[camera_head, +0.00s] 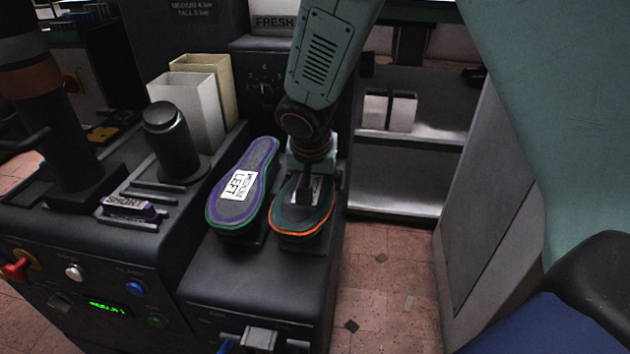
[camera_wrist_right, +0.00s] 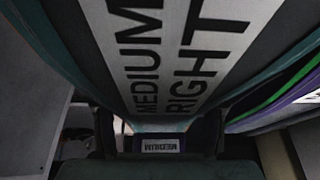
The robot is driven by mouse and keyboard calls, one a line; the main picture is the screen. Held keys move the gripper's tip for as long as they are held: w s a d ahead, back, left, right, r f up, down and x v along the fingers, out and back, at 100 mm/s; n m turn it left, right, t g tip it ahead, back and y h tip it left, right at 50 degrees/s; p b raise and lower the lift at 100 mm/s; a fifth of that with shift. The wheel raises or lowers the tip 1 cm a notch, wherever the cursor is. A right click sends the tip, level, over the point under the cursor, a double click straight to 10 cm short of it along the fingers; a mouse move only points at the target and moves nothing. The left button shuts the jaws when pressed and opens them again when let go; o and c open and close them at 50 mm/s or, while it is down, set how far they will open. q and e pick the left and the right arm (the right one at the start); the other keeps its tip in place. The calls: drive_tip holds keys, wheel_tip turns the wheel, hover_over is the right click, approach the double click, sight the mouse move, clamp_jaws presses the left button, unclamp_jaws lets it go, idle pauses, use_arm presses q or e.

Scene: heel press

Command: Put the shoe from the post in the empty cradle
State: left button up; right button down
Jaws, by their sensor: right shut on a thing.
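The right shoe (camera_head: 300,222), dark teal with an orange rim, lies label side up at the right of the front block's top. Its label reads MEDIUM RIGHT in the right wrist view (camera_wrist_right: 180,50). My right gripper (camera_head: 308,188) is shut on its far end from above and hides part of it. I cannot tell if the shoe rests fully in the cradle under it, which is mostly hidden. Beside it, the purple left shoe (camera_head: 240,190) with a green rim and a MEDIUM LEFT label sits on its own cradle. My left gripper is not in view.
A black cylinder (camera_head: 172,145) stands left of the shoes, near a small block marked SHORT (camera_head: 130,208). White and cream bins (camera_head: 195,105) stand behind. A press column (camera_head: 55,130) rises at left. Shelves (camera_head: 400,190) and open tiled floor (camera_head: 385,290) lie right.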

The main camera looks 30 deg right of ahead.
sight(313, 177)
drive_tip(key=shift+f, duration=0.4)
idle(0.3)
drive_tip(key=c, duration=0.8)
unclamp_jaws()
drive_tip(key=o, duration=0.5)
drive_tip(key=shift+s, duration=0.1)
drive_tip(key=shift+v, duration=4)
drive_tip(key=shift+f, duration=0.1)
drive_tip(key=shift+x, duration=3.95)
